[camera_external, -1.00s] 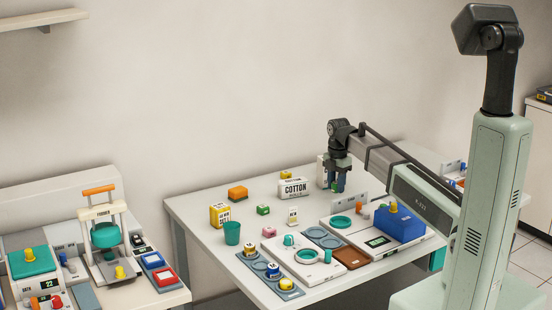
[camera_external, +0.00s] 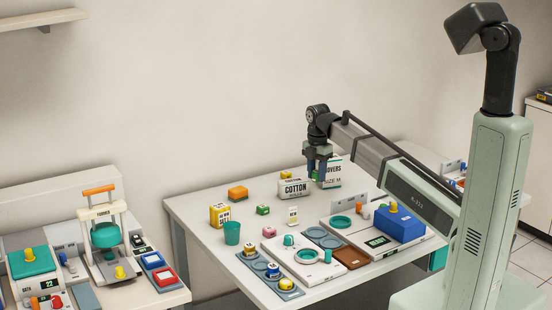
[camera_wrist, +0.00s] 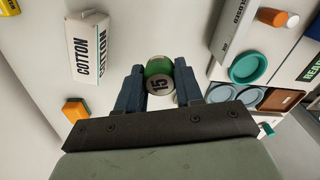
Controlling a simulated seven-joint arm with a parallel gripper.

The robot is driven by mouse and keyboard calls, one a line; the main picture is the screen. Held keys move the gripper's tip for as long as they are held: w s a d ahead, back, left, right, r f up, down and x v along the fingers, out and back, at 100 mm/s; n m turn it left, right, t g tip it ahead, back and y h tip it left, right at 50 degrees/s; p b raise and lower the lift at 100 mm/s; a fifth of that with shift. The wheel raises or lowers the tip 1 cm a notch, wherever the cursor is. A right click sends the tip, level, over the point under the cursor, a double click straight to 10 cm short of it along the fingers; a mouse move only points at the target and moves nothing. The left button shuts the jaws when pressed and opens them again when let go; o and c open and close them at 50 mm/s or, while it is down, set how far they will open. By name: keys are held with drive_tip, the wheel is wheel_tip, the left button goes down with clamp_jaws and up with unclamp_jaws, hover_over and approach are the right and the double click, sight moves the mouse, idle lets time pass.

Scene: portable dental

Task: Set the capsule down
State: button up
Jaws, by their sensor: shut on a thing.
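The capsule (camera_wrist: 158,76), a short round piece with a green side and a grey end marked 15, sits between the two blue fingers of my gripper (camera_wrist: 159,86) in the wrist view. My gripper is shut on it. In the external view my gripper (camera_external: 317,174) hangs fingers-down over the back of the white table (camera_external: 225,200), in front of the covers box and right of the cotton box.
The cotton box (camera_external: 294,188) and covers box (camera_external: 332,172) stand close by. A blue tray with round recesses (camera_external: 322,237), brown tray (camera_external: 352,257), teal ring (camera_external: 340,222) and blue box (camera_external: 398,226) lie nearer the front. Free table shows between the cotton box and the trays.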

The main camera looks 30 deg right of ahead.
drive_tip(key=w+a+n, duration=0.2)
drive_tip(key=w+a, duration=0.3)
drive_tip(key=a, duration=0.6)
drive_tip(key=w+a+n, duration=0.1)
drive_tip(key=w+a, duration=0.3)
drive_tip(key=a, duration=0.8)
drive_tip(key=w+a+m, duration=0.3)
drive_tip(key=w+a, duration=0.4)
drive_tip(key=w, duration=0.3)
drive_tip(key=shift+w+d+f+m, duration=0.1)
drive_tip(key=shift+f+m, duration=0.45)
drive_tip(key=shift+f, duration=1)
drive_tip(key=shift+w+d+f+m, duration=0.1)
drive_tip(key=shift+f+m, duration=0.5)
drive_tip(key=shift+f, duration=1)
drive_tip(key=shift+f+m, duration=0.55)
drive_tip(key=shift+f, duration=1)
drive_tip(key=shift+f, duration=0.1)
drive_tip(key=o, duration=1)
